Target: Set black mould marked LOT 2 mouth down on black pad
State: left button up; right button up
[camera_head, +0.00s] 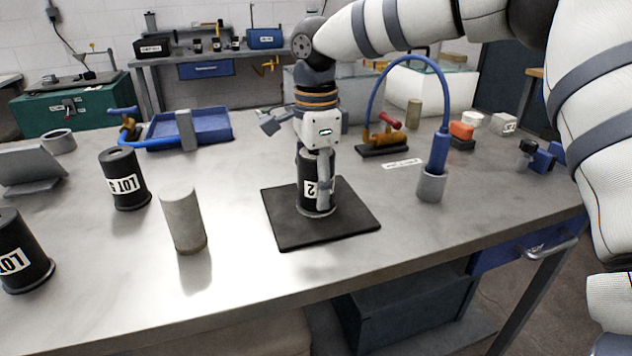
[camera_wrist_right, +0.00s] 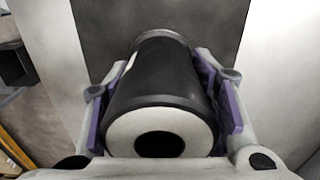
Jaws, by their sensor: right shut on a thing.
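The black mould (camera_head: 309,202) with a white label showing a 2 stands upright on the black pad (camera_head: 284,234); its wider rim is down and appears to touch the pad. My right gripper (camera_head: 319,186) points down from above and is shut around its sides. In the right wrist view the black mould (camera_wrist_right: 152,82) lies between the purple-padded fingers, its pale end with a round dark hole towards the camera. The black pad (camera_wrist_right: 100,25) shows beyond it. The mould's underside is hidden. My left gripper is not in view.
A black LOT 5 mould (camera_head: 124,181), another black LOT mould (camera_head: 18,250) and a grey cylinder (camera_head: 183,219) stand left of the pad. A grey holder (camera_head: 431,186) with a blue hosed tool stands right. The bench front (camera_head: 250,285) is clear.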

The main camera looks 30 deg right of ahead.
jog(key=o, duration=1.3)
jog(key=shift+c, duration=0.2)
notch_tip(320, 180, up, 12)
